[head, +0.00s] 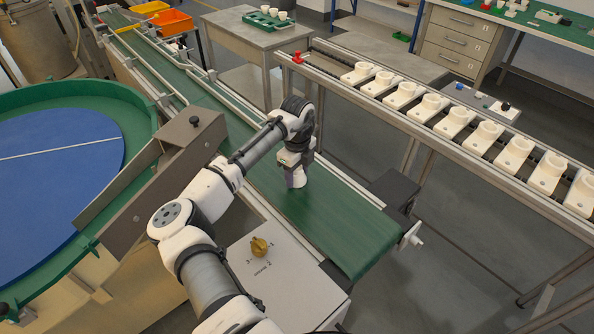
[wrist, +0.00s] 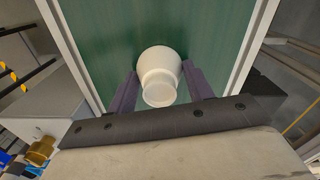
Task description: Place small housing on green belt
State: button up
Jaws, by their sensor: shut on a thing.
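The small housing (wrist: 158,72) is a white, rounded cup-like piece in the wrist view, between the two purple fingers of my gripper (wrist: 159,90). My gripper is shut on it. The green belt (head: 335,220) runs from the back left to the front right in the head view. The belt (wrist: 110,30) also fills the background behind the housing in the wrist view. I cannot tell whether the housing touches the belt.
A rack (head: 440,133) on the right carries several white housings. A blue turntable (head: 55,170) with a green rim (head: 140,105) stands at left. A brass knob (head: 259,246) sits on a box beside the belt. The belt's front end is clear.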

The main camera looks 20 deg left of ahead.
jog(key=shift+f, duration=0.2)
jog(key=o, duration=0.9)
jog(key=shift+o, duration=0.2)
jog(key=shift+r, duration=0.15)
notch_tip(320, 180, up, 12)
jog(key=b, duration=0.2)
jog(key=shift+r+b, duration=0.1)
jog(key=shift+b, duration=0.2)
